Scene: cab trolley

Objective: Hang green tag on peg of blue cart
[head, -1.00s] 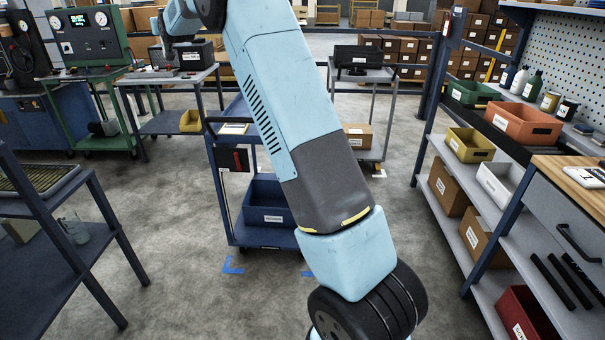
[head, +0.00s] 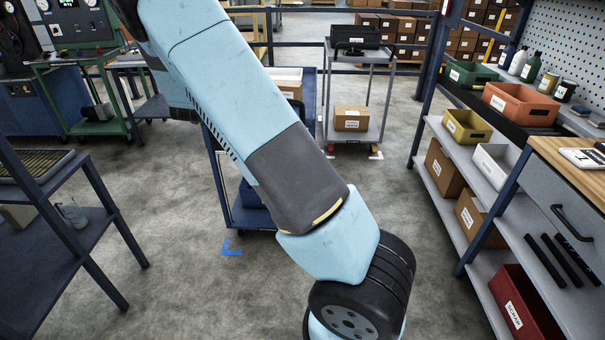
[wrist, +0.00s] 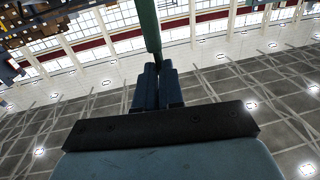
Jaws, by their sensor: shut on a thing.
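My gripper (wrist: 157,88) shows in the wrist view, its dark blue fingers shut on a flat green strip, the green tag (wrist: 149,28). The tag extends from the fingertips to the top edge, and its far end is out of frame. In the head view my gripper and the tag are not seen. The blue cart (head: 256,218) stands mid-floor in the head view, largely hidden behind my arm. Its right upper edge and lower deck show, with part of a blue bin (head: 247,196). I cannot make out its peg.
A grey trolley (head: 363,130) with a cardboard box (head: 351,118) stands behind the cart. Shelving with bins (head: 522,105) lines the right, and a dark blue table (head: 65,240) stands at left. Floor between is open. The wrist view faces the ceiling and windows.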

